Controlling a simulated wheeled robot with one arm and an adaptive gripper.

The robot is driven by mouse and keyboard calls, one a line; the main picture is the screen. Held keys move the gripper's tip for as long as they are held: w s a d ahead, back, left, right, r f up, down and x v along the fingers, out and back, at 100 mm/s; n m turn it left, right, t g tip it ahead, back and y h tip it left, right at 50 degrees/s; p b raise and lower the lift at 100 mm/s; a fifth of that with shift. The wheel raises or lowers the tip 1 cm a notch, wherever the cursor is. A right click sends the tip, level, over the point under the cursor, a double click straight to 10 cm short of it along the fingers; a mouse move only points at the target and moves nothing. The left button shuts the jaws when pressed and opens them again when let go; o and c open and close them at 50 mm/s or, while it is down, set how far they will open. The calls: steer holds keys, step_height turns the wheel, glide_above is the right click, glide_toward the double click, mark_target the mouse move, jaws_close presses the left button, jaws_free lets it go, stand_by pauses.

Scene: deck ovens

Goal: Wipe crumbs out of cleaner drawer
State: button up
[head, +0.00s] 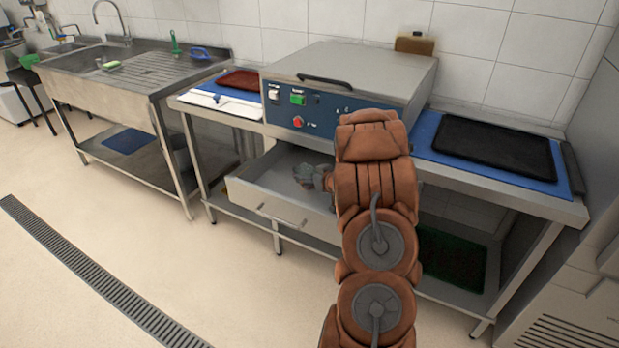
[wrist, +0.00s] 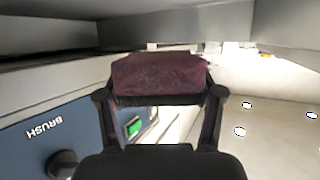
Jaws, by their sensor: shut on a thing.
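The cleaner drawer (head: 262,196) is pulled out below the grey machine (head: 345,72), with its handle on the front. In the head view my gripper (head: 310,178) is inside the drawer, partly hidden by my arm. In the wrist view my gripper (wrist: 160,98) is shut on a dark maroon pad (wrist: 160,74), held crosswise between its two fingers. I cannot tell whether the pad touches the drawer floor. Small pale specks (wrist: 240,131) show on a light surface at the right of the wrist view; I cannot tell whether they are crumbs.
The machine's control panel (head: 293,105) sits above the drawer. A blue mat with a black tray (head: 495,148) lies to the right; a red tray (head: 240,80) and a white board (head: 215,105) lie to the left. A sink (head: 90,62) stands further left. Open floor lies in front.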

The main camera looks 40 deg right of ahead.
mark_target(310, 174)
steer(key=shift+r+p, duration=1.4)
steer(key=shift+r, duration=0.2)
